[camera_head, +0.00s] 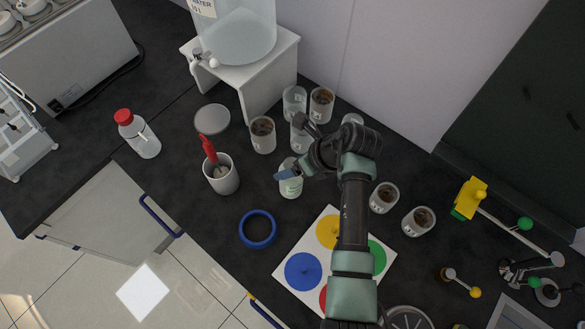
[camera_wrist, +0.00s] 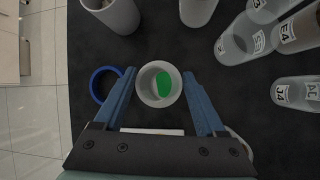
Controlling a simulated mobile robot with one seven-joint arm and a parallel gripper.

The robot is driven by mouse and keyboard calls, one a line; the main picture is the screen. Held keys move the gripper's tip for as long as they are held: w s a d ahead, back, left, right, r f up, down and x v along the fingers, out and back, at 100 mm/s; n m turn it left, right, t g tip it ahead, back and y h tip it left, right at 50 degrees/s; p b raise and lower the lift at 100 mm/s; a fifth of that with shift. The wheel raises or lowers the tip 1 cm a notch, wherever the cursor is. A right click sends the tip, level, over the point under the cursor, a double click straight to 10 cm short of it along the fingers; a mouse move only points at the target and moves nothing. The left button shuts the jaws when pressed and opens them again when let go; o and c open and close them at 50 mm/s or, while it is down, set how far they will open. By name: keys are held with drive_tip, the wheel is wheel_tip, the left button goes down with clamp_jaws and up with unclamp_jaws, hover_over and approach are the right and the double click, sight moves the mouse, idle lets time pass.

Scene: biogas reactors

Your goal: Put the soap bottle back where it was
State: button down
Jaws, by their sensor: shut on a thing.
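In the wrist view the bottle (camera_wrist: 147,92) shows from above as a round rim with green inside, between the two blue fingers. My gripper (camera_head: 286,173) reaches it from the upper right and is shut on it. The fingers hide part of its top in the head view. I cannot tell whether its base touches the counter.
A grey cup with a red-handled tool (camera_head: 222,178) stands left of the bottle, with a blue ring (camera_head: 258,229) below. Several labelled jars (camera_head: 263,135) stand behind and right. A red-capped bottle (camera_head: 140,138) stands far left. A colored-disc board (camera_head: 287,283) lies in front.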

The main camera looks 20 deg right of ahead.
wheel_tip(320, 180, down, 2)
drive_tip(key=shift+f, duration=0.2)
unclamp_jaws()
drive_tip(key=shift+r, duration=0.1)
drive_tip(key=v, duration=1.2)
drive_tip(key=shift+b, duration=0.4)
drive_tip(key=shift+w, duration=0.1)
